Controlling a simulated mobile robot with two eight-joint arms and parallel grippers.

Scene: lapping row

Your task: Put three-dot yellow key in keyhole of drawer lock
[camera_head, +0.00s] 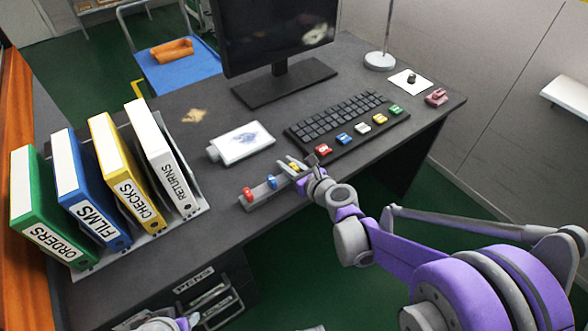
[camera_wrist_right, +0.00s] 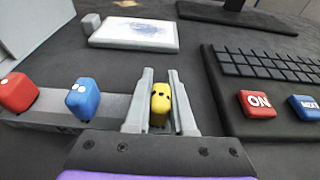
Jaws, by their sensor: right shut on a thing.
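The yellow key (camera_wrist_right: 160,97) has dark dots on its head and stands at the right part of a grey key rack (camera_wrist_right: 48,103). My right gripper (camera_wrist_right: 158,100) is shut on it, with one finger on each side. In the head view the right gripper (camera_head: 290,166) is at the right end of the rack (camera_head: 262,190), and the yellow key (camera_head: 295,167) shows partly between the fingers. Whether the key is still seated in the rack is hard to tell. A drawer unit labelled PENS (camera_head: 195,279) is under the desk; no keyhole is clearly visible.
A red key (camera_head: 247,195) and a blue key (camera_head: 272,181) stand on the rack, left of the gripper. A keyboard (camera_head: 340,122) with coloured keys lies to the right, a white pad (camera_head: 241,142) behind. Binders (camera_head: 125,180) stand at the left. The desk front edge is near.

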